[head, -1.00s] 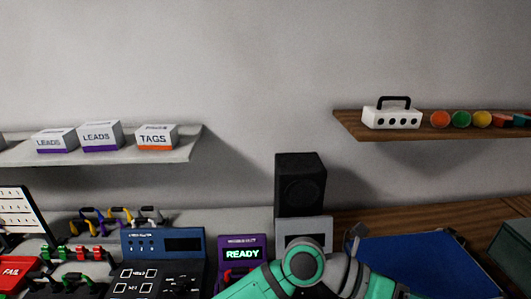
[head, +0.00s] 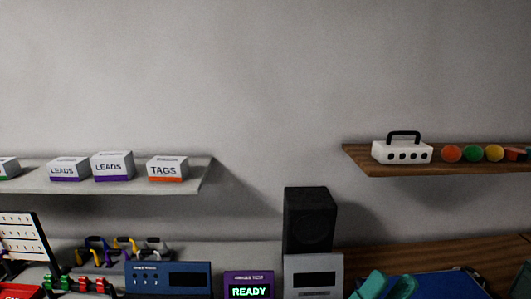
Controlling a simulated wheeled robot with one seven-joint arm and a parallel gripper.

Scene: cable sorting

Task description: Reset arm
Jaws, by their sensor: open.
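My arm shows only as a teal piece (head: 388,286) at the bottom edge of the head view, right of centre, in front of the blue mat. My gripper is not in this view, so its jaws and anything near them are hidden.
A blue tester box (head: 168,280), a purple box reading READY (head: 248,284) and a black speaker (head: 308,220) on a grey box stand on the bench. A blue mat (head: 440,284) lies at right. Left shelf (head: 195,190) holds labelled boxes; right shelf (head: 360,168) holds a white case (head: 401,152).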

